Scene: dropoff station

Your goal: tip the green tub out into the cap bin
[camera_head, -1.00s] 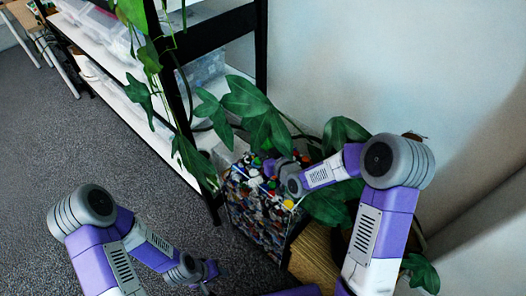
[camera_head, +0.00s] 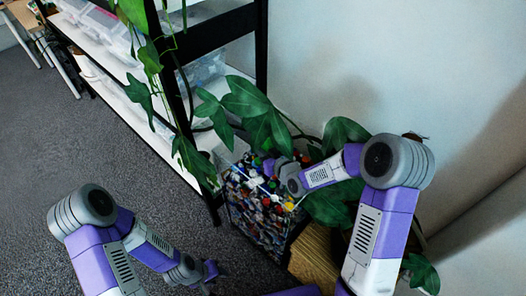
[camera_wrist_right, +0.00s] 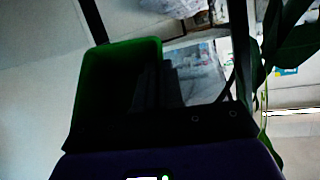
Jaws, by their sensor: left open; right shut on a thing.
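The cap bin (camera_head: 262,232) is a clear-sided box full of many-coloured caps, standing on the floor between the shelf and the wall. My right gripper (camera_head: 271,168) is over the bin's far rim, partly covered by its own wrist and leaves. In the right wrist view it is shut on the green tub (camera_wrist_right: 118,72), whose inside is dark; I cannot tell whether anything is left in it. My left gripper (camera_head: 214,273) is open and empty, low over the floor at the bottom, left of the bin.
A climbing plant (camera_head: 262,118) hangs around the bin and my right wrist. A black-framed white shelf (camera_head: 150,125) with clear boxes stands to the left. A brown box (camera_head: 314,256) is right of the bin. The grey floor at left is clear.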

